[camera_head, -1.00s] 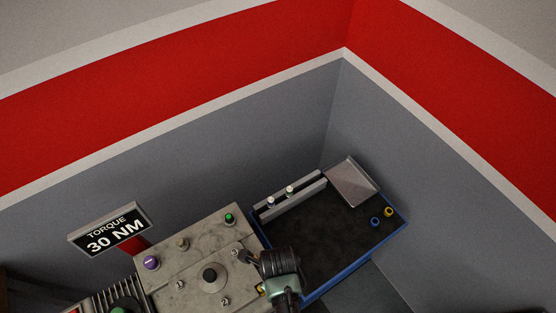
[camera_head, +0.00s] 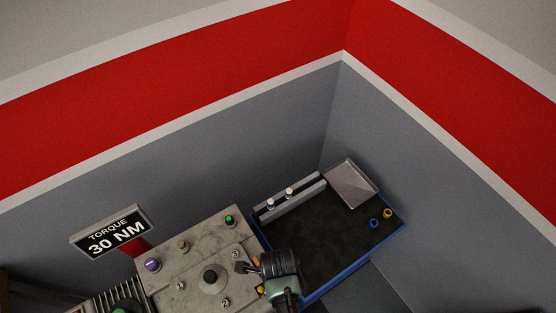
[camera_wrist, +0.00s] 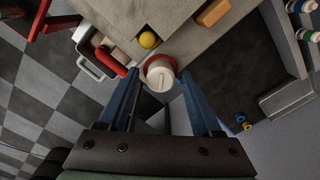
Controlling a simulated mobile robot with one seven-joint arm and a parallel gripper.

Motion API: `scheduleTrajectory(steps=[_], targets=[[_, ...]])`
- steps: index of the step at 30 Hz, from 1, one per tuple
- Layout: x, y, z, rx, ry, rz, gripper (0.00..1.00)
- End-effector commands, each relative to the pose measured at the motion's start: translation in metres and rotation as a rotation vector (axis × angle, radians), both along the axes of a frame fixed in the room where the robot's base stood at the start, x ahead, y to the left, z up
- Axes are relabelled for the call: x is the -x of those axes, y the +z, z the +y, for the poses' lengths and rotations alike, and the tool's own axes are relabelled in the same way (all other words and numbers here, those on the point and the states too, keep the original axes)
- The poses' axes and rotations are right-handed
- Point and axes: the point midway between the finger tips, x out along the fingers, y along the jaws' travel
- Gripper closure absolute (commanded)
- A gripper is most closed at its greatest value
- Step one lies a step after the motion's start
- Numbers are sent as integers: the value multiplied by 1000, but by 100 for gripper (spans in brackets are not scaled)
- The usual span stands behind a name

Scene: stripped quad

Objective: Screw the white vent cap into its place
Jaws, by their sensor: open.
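A white vent cap (camera_wrist: 160,78) with a slot across its top shows in the wrist view, with a red ring around its base. It is at the edge of the grey housing (camera_wrist: 185,48); I cannot tell how far it is seated. My gripper (camera_wrist: 160,88) is open, its two blue fingers on either side of the cap, with gaps visible between them and it. In the head view my gripper (camera_head: 246,266) is at the housing's right edge (camera_head: 205,250), and the cap there is hidden or too small to make out.
A yellow knob (camera_wrist: 148,40) and an orange block (camera_wrist: 212,12) are near the cap. A dark blue-edged tray (camera_head: 318,235) to the right holds a rack (camera_head: 305,190) with two white-topped items, a metal pan (camera_head: 350,184), a blue ring (camera_head: 374,223) and a yellow ring (camera_head: 388,213).

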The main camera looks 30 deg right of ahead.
Motion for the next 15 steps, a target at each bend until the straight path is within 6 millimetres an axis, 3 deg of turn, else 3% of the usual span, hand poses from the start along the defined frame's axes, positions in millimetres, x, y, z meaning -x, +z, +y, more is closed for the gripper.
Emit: scheduleTrajectory(steps=[15], targets=[[-1, 1, 0, 1, 344, -1, 34]])
